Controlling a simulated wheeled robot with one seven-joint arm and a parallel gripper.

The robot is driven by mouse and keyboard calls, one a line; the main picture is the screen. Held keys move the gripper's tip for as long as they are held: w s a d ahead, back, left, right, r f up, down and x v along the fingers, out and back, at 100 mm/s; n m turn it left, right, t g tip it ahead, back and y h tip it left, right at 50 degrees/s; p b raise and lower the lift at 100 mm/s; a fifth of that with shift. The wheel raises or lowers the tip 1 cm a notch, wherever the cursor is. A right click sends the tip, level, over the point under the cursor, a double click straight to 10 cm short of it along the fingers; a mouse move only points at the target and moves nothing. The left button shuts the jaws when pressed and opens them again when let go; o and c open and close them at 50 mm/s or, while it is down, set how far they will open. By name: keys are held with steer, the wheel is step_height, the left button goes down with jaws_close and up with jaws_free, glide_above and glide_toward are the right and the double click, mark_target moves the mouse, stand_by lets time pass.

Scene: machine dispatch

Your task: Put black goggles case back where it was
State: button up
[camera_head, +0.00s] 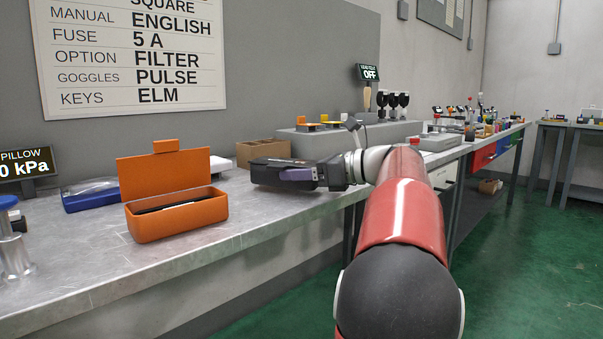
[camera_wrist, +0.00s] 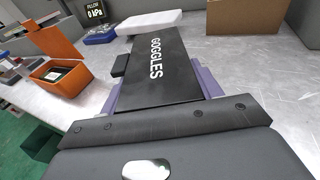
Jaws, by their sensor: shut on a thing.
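The black goggles case (camera_wrist: 155,62), marked "GOGGLES", lies between the purple fingers of my gripper (camera_wrist: 160,88) in the wrist view. In the head view my gripper (camera_head: 298,174) reaches low over the grey bench from the right, shut on the case (camera_head: 266,168). The case extends to the left from the fingers. Whether its underside touches the bench I cannot tell.
An open orange box (camera_head: 178,218) with a dark item inside stands left on the bench (camera_head: 120,278). A white object (camera_head: 220,164) lies behind it, and a blue tray (camera_head: 90,199) to its left. A brown divided box (camera_head: 262,149) stands behind the case.

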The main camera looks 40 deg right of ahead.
steer(key=shift+f, duration=0.1)
steer(key=shift+f, duration=0.35)
steer(key=shift+f, duration=0.1)
steer(key=o, duration=1.2)
